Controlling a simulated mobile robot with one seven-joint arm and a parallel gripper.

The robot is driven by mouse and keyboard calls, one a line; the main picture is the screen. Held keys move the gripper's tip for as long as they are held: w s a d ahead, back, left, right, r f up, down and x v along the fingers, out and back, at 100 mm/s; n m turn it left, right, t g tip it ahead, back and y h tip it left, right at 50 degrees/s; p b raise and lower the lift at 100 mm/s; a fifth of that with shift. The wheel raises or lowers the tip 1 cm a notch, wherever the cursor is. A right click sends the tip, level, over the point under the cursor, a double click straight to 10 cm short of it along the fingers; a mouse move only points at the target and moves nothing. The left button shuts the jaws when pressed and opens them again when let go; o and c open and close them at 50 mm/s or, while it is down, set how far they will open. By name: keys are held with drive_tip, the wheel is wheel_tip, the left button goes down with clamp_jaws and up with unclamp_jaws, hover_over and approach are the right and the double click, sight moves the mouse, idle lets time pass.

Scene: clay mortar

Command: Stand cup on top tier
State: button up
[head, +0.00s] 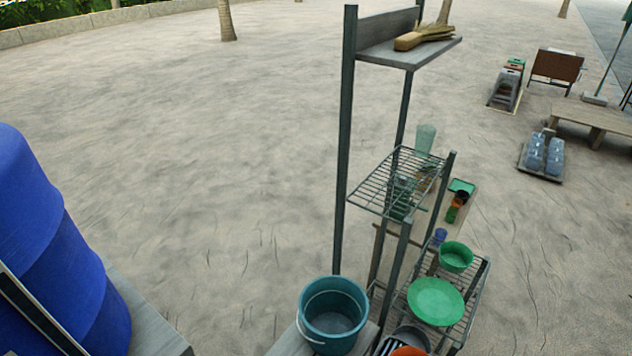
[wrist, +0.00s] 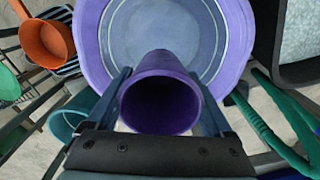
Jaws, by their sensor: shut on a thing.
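My gripper (wrist: 160,80) is shut on a purple cup (wrist: 160,62) in the wrist view, with one finger on each side of it. The cup's open mouth faces the wrist camera. Neither cup nor gripper shows in the head view. In the head view a metal rack carries an upper wire tier (head: 365,190), with a clear greenish tumbler (head: 426,138) at its back; I cannot tell whether the tumbler stands on the tier or behind it. Above is a wooden shelf (head: 385,54) bearing a straw brush (head: 420,38).
A lower wire tier holds a green bowl (head: 456,256) and a green plate (head: 436,301). A teal bucket (head: 333,316) stands by the rack's foot. A blue barrel (head: 50,250) fills the left. In the wrist view, a large purple basin (wrist: 235,25) lies beyond the cup.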

drive_tip(key=f+b, duration=0.1)
drive_tip(key=b, duration=0.1)
drive_tip(key=f+m+b, duration=0.1)
drive_tip(key=b, duration=0.1)
drive_tip(key=shift+w+f+m+b, duration=0.1)
drive_tip(key=shift+w+m+b, duration=0.2)
drive_tip(key=shift+w+b, duration=0.1)
drive_tip(key=m+b, duration=0.1)
drive_tip(key=b, duration=0.1)
drive_tip(key=f+b, duration=0.1)
drive_tip(key=b, duration=0.1)
drive_tip(key=shift+w+f+m, duration=0.1)
drive_tip(key=shift+w+m, duration=0.15)
drive_tip(key=shift+m, duration=0.15)
drive_tip(key=m+b, duration=0.2)
drive_tip(key=b, duration=0.1)
drive_tip(key=shift+w+f+b, duration=0.15)
drive_tip(key=shift+f+b, duration=0.15)
drive_tip(key=shift+f, duration=0.05)
drive_tip(key=shift+m+b, duration=0.35)
drive_tip(key=shift+m, duration=0.05)
drive_tip(key=shift+r, duration=0.1)
drive_tip(key=shift+a, duration=0.1)
